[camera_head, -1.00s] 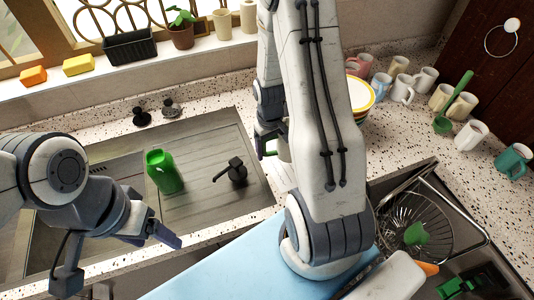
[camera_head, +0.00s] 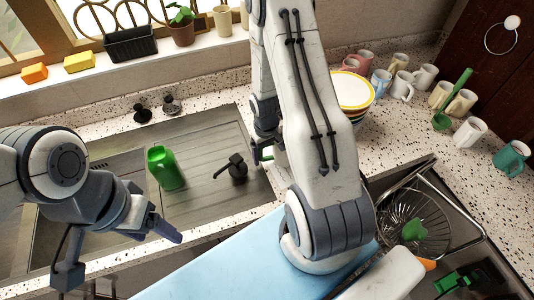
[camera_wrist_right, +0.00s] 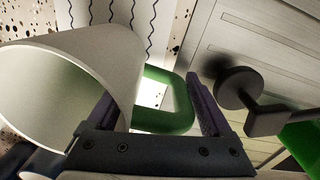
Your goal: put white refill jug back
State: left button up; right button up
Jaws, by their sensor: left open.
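The white refill jug (camera_wrist_right: 90,62) fills the left of the right wrist view, its round mouth facing the camera and its green handle (camera_wrist_right: 165,118) on the right. My right gripper (camera_wrist_right: 155,105) has its fingers wide apart, with the handle between them; the left finger overlaps the jug's wall. In the head view only small green and white bits of the jug (camera_head: 281,156) show beside my right gripper (camera_head: 262,152); my arm hides the rest. My left gripper (camera_head: 165,232) is open and empty over the sink's front edge.
A green bottle (camera_head: 165,168) and a black tap (camera_head: 234,168) stand by the sink. A light blue board (camera_head: 240,265) lies at the front. Stacked bowls (camera_head: 352,92), several mugs (camera_head: 468,133) and a wire basket (camera_head: 415,222) are on the right.

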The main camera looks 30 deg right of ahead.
jog(key=shift+o, duration=0.3)
jog(key=shift+r, duration=0.2)
notch_tip(320, 180, up, 10)
jog(key=shift+a+r+b, duration=0.1)
jog(key=shift+r+b, duration=0.15)
jog(key=shift+b, duration=0.65)
jog(key=shift+a+r, duration=0.1)
jog(key=shift+r, duration=0.7)
jog(key=s+a+r+n, duration=0.15)
jog(key=a+r, duration=0.25)
jog(key=a, duration=0.5)
jog(key=s+a+r+n, duration=0.3)
jog(key=s+a, duration=0.4)
jog(key=s, duration=0.1)
jog(key=s+a+r+n+y, duration=0.1)
jog(key=s+a+r+n, duration=0.2)
jog(key=s+a, duration=0.5)
jog(key=shift+s+a+r, duration=0.15)
jog(key=shift+s+r, duration=0.15)
jog(key=shift+r, duration=0.4)
jog(key=shift+n, duration=0.25)
